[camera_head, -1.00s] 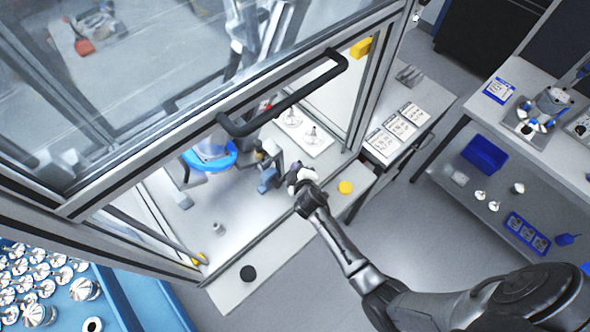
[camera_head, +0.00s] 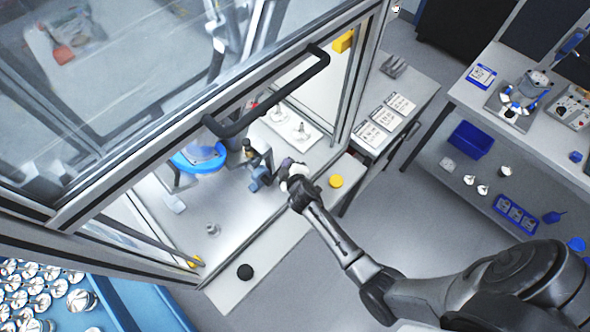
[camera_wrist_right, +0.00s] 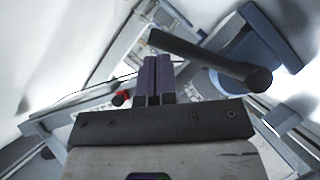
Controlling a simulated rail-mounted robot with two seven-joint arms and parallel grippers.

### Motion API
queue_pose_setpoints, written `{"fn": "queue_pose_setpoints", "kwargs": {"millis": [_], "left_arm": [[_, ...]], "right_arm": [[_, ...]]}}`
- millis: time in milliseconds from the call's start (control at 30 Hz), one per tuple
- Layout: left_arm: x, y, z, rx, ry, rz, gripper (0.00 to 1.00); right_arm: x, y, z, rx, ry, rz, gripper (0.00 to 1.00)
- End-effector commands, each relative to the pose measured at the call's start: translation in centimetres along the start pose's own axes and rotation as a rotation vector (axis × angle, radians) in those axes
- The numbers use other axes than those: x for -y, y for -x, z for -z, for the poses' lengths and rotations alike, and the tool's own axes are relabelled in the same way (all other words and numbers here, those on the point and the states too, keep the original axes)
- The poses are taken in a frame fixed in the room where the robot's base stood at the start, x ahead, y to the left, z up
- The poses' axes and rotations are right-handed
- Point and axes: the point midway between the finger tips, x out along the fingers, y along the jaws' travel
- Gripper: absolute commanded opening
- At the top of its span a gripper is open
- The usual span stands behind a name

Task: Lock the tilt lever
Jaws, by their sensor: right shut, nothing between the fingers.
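My right gripper (camera_head: 285,168) is at the open front of the machine enclosure, beside a dark and blue mechanism (camera_head: 260,170). In the right wrist view its two purple fingers (camera_wrist_right: 158,62) are together, with nothing between them. A dark lever (camera_wrist_right: 208,58) with a round end runs across that view, just beyond and to the right of the fingertips. I take it to be the tilt lever; whether the fingers touch it I cannot tell. A blue body (camera_wrist_right: 255,48) is behind it. In the head view the lever cannot be made out clearly. My left gripper does not show.
A black door handle (camera_head: 270,98) and glass panel are above the opening. A blue ring (camera_head: 198,157) sits left inside. A blue tray (camera_head: 130,300) of metal parts is lower left.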

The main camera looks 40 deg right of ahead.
Motion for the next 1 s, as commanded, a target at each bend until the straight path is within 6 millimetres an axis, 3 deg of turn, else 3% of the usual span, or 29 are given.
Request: {"fn": "queue_pose_setpoints", "kwargs": {"millis": [167, 600, 1000], "left_arm": [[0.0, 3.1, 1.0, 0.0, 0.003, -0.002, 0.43], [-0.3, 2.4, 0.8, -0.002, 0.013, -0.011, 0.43], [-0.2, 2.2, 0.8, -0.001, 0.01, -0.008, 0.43]], "right_arm": [[-1.8, 2.2, 2.6, -0.012, -0.003, 0.004, 0.0], [-3.4, 9.2, 1.8, -0.018, -0.002, 0.002, 0.0], [-4.1, 11.6, 1.8, -0.017, -0.002, 0.002, 0.0]]}}
